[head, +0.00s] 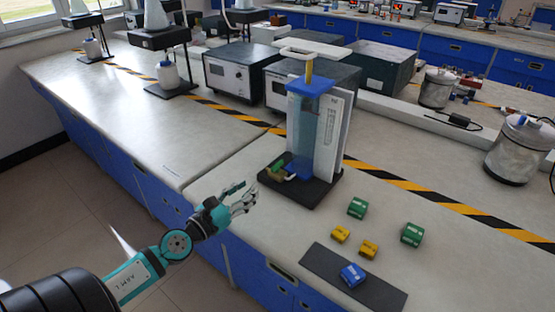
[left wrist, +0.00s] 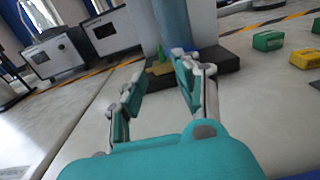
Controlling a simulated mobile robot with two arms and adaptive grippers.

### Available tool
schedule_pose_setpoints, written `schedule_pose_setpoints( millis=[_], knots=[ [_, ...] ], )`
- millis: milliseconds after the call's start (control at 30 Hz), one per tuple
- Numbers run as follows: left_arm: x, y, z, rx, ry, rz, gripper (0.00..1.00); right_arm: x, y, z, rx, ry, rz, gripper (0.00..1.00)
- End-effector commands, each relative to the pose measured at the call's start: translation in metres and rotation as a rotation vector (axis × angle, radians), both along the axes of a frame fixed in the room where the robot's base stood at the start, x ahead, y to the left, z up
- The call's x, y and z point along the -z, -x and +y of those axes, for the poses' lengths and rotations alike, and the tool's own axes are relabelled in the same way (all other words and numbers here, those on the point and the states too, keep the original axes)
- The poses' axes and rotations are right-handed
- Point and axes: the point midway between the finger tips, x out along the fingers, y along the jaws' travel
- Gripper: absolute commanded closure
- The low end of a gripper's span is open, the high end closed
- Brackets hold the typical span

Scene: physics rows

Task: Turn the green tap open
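The green tap (head: 279,164) sits low on the left side of an apparatus with a clear upright column (head: 318,130), blue top and dark base (head: 310,192). In the left wrist view a small green part, likely the tap (left wrist: 160,52), shows between and beyond my fingers. My left gripper (head: 241,197) is open and empty, in front of and left of the apparatus, apart from the tap. Its fingers (left wrist: 162,74) are spread in the left wrist view. The tap's exact angle is too small to tell. My right gripper is not in view.
Green blocks (head: 357,207) and yellow blocks (head: 340,234) lie right of the apparatus. A blue block (head: 352,275) rests on a dark mat (head: 320,264). Grey instrument boxes (head: 237,68) stand behind. The bench left of the apparatus (head: 150,110) is clear.

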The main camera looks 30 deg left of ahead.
Motion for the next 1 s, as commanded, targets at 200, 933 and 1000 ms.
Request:
schedule_pose_setpoints(
  millis=[200, 933, 1000],
  knots=[
    [-0.006, -0.049, -0.003, -0.003, 0.003, -0.005, 0.68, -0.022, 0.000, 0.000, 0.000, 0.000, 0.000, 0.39],
    [0.000, -0.138, -0.011, -0.001, 0.004, -0.001, 0.68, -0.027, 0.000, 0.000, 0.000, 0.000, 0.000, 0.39],
    [0.000, -0.138, -0.011, -0.001, 0.004, -0.001, 0.68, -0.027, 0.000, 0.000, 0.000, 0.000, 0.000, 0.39]
  ],
)
